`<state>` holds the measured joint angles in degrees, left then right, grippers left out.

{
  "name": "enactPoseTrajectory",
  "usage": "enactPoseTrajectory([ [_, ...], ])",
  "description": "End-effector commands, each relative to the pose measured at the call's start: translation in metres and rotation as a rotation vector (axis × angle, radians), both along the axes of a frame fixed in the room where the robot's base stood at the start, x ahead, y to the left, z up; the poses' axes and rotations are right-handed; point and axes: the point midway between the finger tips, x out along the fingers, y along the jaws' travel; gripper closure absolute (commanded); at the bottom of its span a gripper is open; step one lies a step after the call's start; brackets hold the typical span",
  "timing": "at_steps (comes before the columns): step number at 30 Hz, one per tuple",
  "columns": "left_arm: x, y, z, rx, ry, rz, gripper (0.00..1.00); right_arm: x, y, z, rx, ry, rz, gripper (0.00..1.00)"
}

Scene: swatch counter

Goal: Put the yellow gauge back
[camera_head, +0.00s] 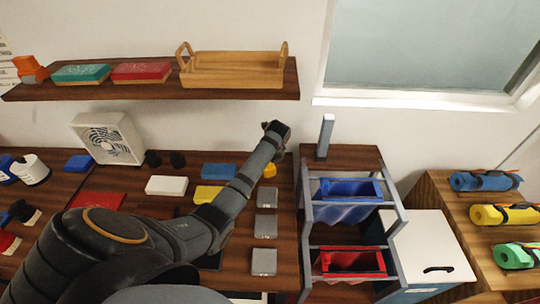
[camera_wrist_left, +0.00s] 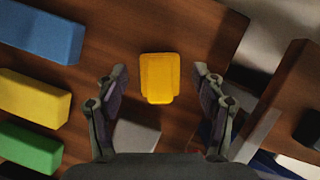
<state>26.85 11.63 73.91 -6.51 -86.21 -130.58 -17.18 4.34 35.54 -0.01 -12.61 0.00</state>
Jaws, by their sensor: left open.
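A small rounded yellow piece, which looks like the yellow gauge (camera_wrist_left: 159,78), lies on the dark wooden counter in the left wrist view. In the head view the yellow gauge (camera_head: 270,171) shows beside my left arm, near the counter's right end. My left gripper (camera_wrist_left: 160,70) is open, with one finger on each side of the gauge in the picture and a gap to both. I cannot tell how high the fingers are above it. In the head view my left arm hides part of the counter, and the fingers cannot be made out. My right gripper is not in view.
Grey blocks (camera_head: 265,225) stand in a row in front of the gauge. Blue (camera_wrist_left: 40,28), yellow (camera_wrist_left: 33,98) and green (camera_wrist_left: 28,148) blocks lie to its left. A rack with a blue bin (camera_head: 350,190) and a red bin (camera_head: 352,262) stands right of the counter.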

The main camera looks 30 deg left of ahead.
Motion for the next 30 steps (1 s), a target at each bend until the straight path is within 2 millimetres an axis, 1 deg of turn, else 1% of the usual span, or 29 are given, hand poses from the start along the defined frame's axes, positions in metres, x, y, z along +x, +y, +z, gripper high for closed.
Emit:
enactPoseTrajectory([
  [1,-0.002,-0.004,0.012,0.000,-0.005,-0.002,0.31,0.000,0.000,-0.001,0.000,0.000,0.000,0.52],
  [3,-0.006,-0.009,0.027,0.000,-0.005,-0.002,0.31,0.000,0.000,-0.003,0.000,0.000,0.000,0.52],
  [6,-0.012,-0.016,0.047,0.001,-0.003,-0.001,0.31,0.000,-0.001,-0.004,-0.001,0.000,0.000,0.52],
  [9,-0.015,-0.021,0.060,0.000,-0.002,-0.002,0.31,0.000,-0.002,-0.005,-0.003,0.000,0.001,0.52],
  [12,-0.017,-0.023,0.068,-0.001,-0.001,0.000,0.31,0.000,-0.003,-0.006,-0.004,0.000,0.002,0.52],
  [16,-0.018,-0.024,0.071,-0.001,0.002,0.000,0.31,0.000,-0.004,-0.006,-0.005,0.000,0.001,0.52],
  [30,-0.018,-0.024,0.071,0.000,0.001,0.000,0.31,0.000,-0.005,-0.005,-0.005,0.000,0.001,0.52],
])
